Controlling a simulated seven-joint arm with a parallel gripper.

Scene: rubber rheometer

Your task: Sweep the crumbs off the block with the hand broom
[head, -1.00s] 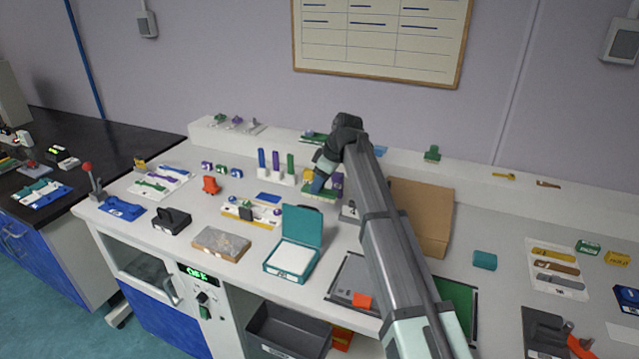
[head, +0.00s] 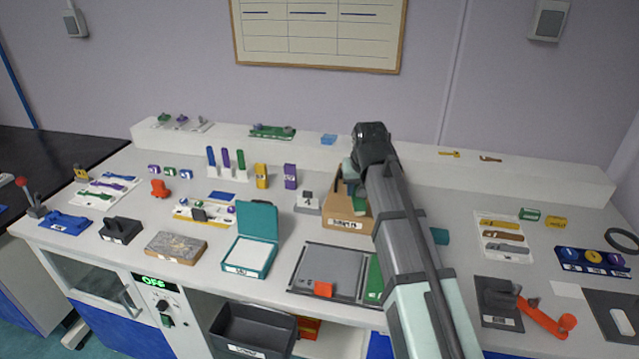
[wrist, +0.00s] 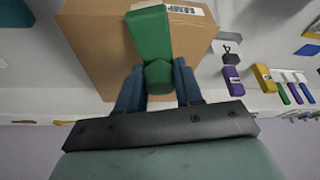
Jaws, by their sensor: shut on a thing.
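My gripper (wrist: 159,88) is shut on a green object (wrist: 151,36), held by its rounded end between the dark blue fingers. In the head view my gripper is over the cardboard box (head: 345,226), and part of the green object (head: 358,197) shows below it. No bristles show, so I cannot tell for certain that it is the hand broom. A mottled grey-brown block (head: 176,247) lies at the bench's front left, well apart from my gripper. Crumbs are too small to make out on it.
An open teal case (head: 249,262) stands right of the block, and a black handled object (head: 122,229) is left of it. A grey tray (head: 325,270) holds an orange piece. Yellow and purple (head: 290,176) upright blocks stand left of the box. A white ledge runs along the back.

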